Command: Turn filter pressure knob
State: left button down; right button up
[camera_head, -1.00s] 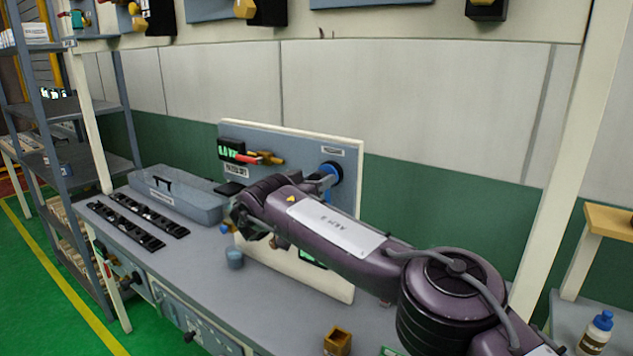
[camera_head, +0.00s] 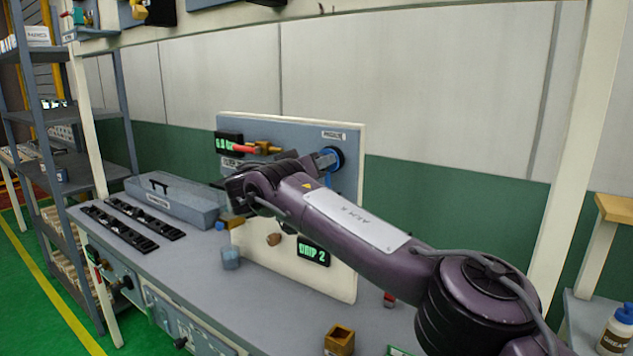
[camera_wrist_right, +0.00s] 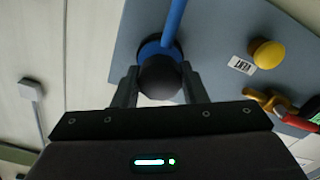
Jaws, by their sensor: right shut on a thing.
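A board (camera_head: 345,220) stands upright on the bench, carrying a round blue-ringed knob (camera_head: 338,155) at its upper right. In the right wrist view the knob shows as a dark rounded cap (camera_wrist_right: 160,76) in front of a blue disc, with a blue bar running up from it. My right gripper (camera_wrist_right: 158,92) has one finger on each side of the dark cap and is shut on it. In the head view my folded right arm hides most of the gripper and part of the knob. My left gripper is out of view.
A display with a red and brass fitting (camera_head: 255,148) sits at the board's upper left, and a yellow knob (camera_wrist_right: 267,54) beside the gripped one.

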jog(key=shift+f+n+b, duration=0.2)
jog(key=shift+n+b, duration=0.25)
jog(key=shift+n, duration=0.25)
jog(key=shift+r+n+b, duration=0.15)
jog(key=shift+n+b, duration=0.3)
jog(key=shift+n, duration=0.65)
jog(key=o, duration=1)
jog(key=shift+c, duration=0.2)
jog(key=shift+a, duration=0.1)
